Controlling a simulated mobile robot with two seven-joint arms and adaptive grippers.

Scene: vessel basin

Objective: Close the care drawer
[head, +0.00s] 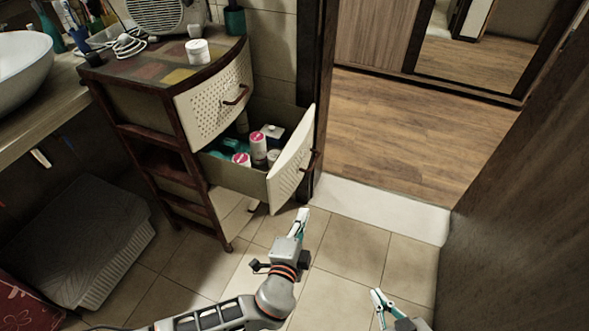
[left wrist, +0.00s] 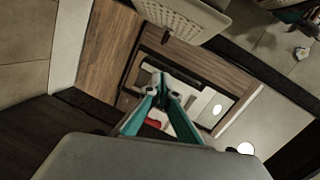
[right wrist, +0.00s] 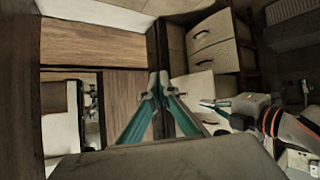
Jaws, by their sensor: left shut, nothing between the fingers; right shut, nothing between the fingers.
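The care drawer (head: 290,162) is the middle drawer of a dark-framed cabinet in the head view. It is pulled well out, with a pale front and a dark handle (head: 312,160). Several bottles and jars (head: 259,146) with white and pink tops stand inside it. My left gripper (head: 303,213) is shut and empty, below and in front of the drawer front, apart from it. Its fingers (left wrist: 160,80) show in the left wrist view. My right gripper (head: 376,293) is shut and empty, low and farther right, away from the drawer. Its fingers (right wrist: 158,80) show in the right wrist view.
The cabinet top (head: 150,73) holds a white jar (head: 198,51) and a speaker-like box. The upper drawer (head: 215,100) sits above the open one. A doorway with a white threshold (head: 380,208) lies right, beside a dark wall (head: 515,215). The tiled floor in front is clear.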

